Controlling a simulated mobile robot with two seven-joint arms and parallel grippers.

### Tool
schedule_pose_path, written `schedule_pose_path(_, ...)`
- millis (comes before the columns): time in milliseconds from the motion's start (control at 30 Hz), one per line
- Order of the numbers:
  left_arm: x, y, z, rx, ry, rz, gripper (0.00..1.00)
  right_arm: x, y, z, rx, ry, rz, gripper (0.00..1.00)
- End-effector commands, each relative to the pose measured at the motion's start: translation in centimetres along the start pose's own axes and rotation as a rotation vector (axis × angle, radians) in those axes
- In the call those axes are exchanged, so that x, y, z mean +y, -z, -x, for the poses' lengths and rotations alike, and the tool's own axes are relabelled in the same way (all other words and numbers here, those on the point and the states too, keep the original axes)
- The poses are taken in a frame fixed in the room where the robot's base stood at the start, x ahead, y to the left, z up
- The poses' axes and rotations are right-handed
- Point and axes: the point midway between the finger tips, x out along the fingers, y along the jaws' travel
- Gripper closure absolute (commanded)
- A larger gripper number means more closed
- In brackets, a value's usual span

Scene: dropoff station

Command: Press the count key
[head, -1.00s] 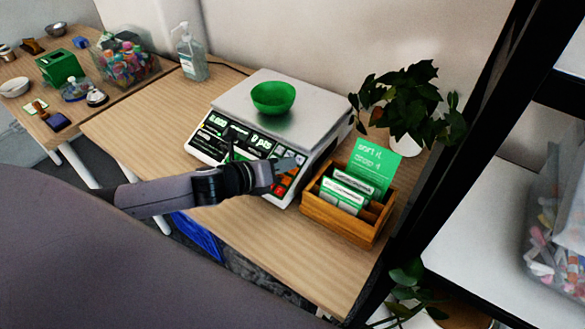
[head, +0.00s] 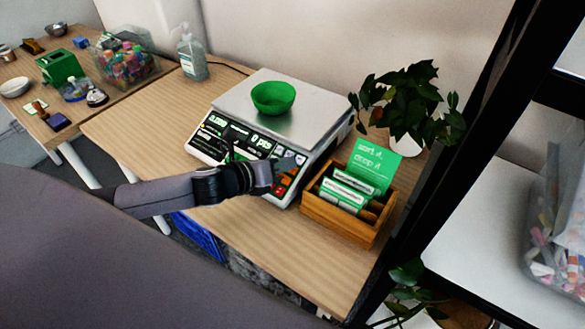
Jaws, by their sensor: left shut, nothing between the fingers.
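A counting scale (head: 330,135) with a flat metal pan stands on the wooden table, and a green bowl (head: 273,98) sits on its pan. Orange and dark keys (head: 284,184) show at the panel's right end, partly hidden by my gripper. My left gripper (head: 292,163) is shut and empty, its tips over the key area at the right of the panel. I cannot tell whether the tips touch a key. The count key cannot be singled out. My right gripper is not in view.
A wooden box (head: 340,219) with green cards stands close to the right of the scale. A potted plant (head: 410,105) is behind it. A sanitizer bottle (head: 191,55) and a clear bin of colourful items (head: 125,58) are at the back left. The table front is clear.

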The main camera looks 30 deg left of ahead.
Motion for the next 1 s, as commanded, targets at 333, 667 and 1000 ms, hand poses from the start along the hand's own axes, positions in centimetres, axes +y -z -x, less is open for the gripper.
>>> schedule_pose_path(333, 0.4, 0.42, -0.61, -0.001, 0.0, 0.0, 1.0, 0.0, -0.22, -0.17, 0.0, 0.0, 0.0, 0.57)
schedule_pose_path(667, 0.43, 0.43, -0.62, 0.0, 0.0, 0.0, 1.0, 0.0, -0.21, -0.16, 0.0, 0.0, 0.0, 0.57)
schedule_pose_path(1000, 0.63, 0.63, -0.86, 0.0, 0.0, 0.0, 1.0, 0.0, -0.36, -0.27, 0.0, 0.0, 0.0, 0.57)
